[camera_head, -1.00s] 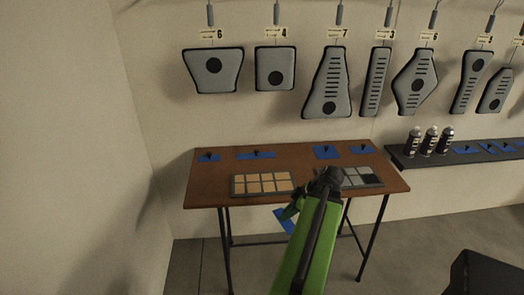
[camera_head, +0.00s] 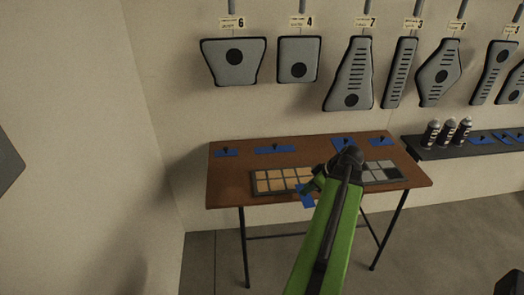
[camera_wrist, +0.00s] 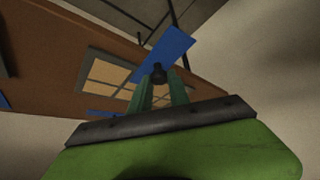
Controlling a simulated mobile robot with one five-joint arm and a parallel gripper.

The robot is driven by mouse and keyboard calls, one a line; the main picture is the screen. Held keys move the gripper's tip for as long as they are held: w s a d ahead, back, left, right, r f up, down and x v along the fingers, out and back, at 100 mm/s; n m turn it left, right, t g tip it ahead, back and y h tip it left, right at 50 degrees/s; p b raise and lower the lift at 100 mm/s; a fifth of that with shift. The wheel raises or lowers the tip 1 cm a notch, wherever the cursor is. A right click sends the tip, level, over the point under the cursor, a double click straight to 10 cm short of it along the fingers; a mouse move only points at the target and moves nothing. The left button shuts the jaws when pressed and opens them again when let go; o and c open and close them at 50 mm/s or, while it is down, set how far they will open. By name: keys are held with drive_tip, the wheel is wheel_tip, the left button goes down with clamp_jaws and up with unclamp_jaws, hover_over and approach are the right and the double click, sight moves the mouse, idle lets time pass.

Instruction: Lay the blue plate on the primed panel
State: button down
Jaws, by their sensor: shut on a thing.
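My gripper (camera_head: 314,186) is shut on the dark knob (camera_wrist: 158,74) of a blue plate (camera_wrist: 168,48). In the head view the plate (camera_head: 307,198) shows partly, near the table's front edge, in front of the tan-squared panel's right corner. My arm hides some of it. Two gridded panels lie on the brown table: one with tan squares (camera_head: 282,180), one with grey squares and a black one (camera_head: 383,172). No marking tells which is the primed one. The tan one also shows in the wrist view (camera_wrist: 104,76), beyond the plate.
Several blue plates with dark knobs lie along the back of the table (camera_head: 230,196), one at its back left (camera_head: 226,152). Numbered grey panels hang on the wall, one at left (camera_head: 234,62). A dark shelf (camera_head: 455,152) at right holds spray cans (camera_head: 448,132) and more blue plates.

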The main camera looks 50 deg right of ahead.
drive_tip(key=w+a+r+p, duration=0.1)
drive_tip(key=w+r+p, duration=0.1)
drive_tip(key=w, duration=0.8)
drive_tip(key=w+a+r+m+p, duration=0.1)
drive_tip(key=w+r, duration=0.4)
drive_tip(key=w, duration=0.5)
drive_tip(key=shift+a+h+p, duration=0.3)
drive_tip(key=shift+a+p, duration=0.35)
drive_tip(key=shift+p, duration=0.4)
drive_tip(key=shift+f, duration=0.15)
wheel_tip(320, 180, down, 9)
drive_tip(key=b, duration=0.9)
drive_tip(key=shift+s+f+b, duration=0.1)
drive_tip(key=shift+f+b, duration=0.1)
drive_tip(key=shift+b, duration=0.1)
drive_tip(key=shift+f, duration=0.15)
drive_tip(key=c, duration=1.1)
unclamp_jaws()
drive_tip(key=shift+c, duration=0.2)
